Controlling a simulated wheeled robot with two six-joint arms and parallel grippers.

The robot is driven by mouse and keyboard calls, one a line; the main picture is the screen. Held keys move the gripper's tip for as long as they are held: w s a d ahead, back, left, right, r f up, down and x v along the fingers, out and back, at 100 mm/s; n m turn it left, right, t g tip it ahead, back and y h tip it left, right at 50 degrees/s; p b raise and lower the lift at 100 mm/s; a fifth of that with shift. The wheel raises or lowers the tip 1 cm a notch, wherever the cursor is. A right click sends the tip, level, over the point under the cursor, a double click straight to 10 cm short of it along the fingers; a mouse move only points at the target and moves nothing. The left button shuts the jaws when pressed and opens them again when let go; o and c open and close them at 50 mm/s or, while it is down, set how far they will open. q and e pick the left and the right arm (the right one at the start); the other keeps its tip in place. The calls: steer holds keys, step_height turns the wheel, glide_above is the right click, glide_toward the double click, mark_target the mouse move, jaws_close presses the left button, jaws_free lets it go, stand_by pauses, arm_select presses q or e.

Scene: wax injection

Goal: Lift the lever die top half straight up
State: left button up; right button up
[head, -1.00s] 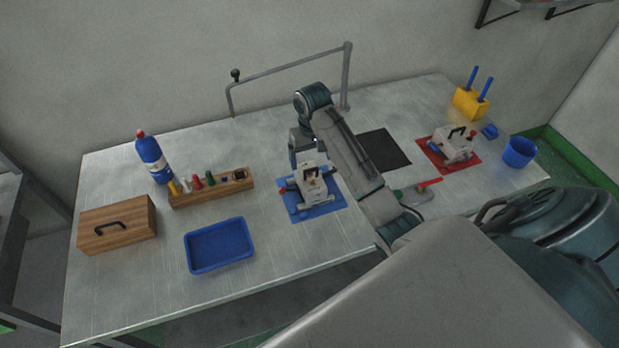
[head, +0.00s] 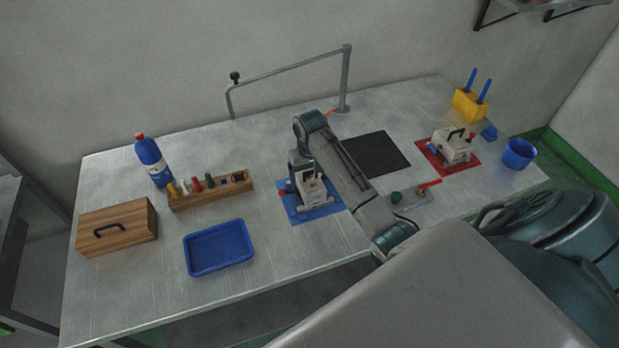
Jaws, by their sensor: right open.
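A light grey block-shaped die (head: 311,190) stands on a blue mat (head: 325,210) in the middle of the table, with a red knob at its left side. My right gripper (head: 302,177) is low at the die's upper back part, pointing down. It is open; its fingertips are partly hidden, and I cannot tell whether they touch the die. A second grey die (head: 451,150) with a black handle sits on a red mat (head: 434,160) at the right. My left gripper is not in view.
A blue tray (head: 218,247), a wooden rack (head: 211,191), a bottle (head: 150,160) and a wooden box (head: 117,227) stand left. A metal rail (head: 290,69) rises behind. A black pad (head: 376,155) and a small fixture with a red lever (head: 410,198) lie right of my arm.

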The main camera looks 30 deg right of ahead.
steer(key=shift+f, duration=0.55)
steer(key=c, duration=1.4)
steer(key=shift+c, duration=1)
steer(key=shift+r, duration=0.1)
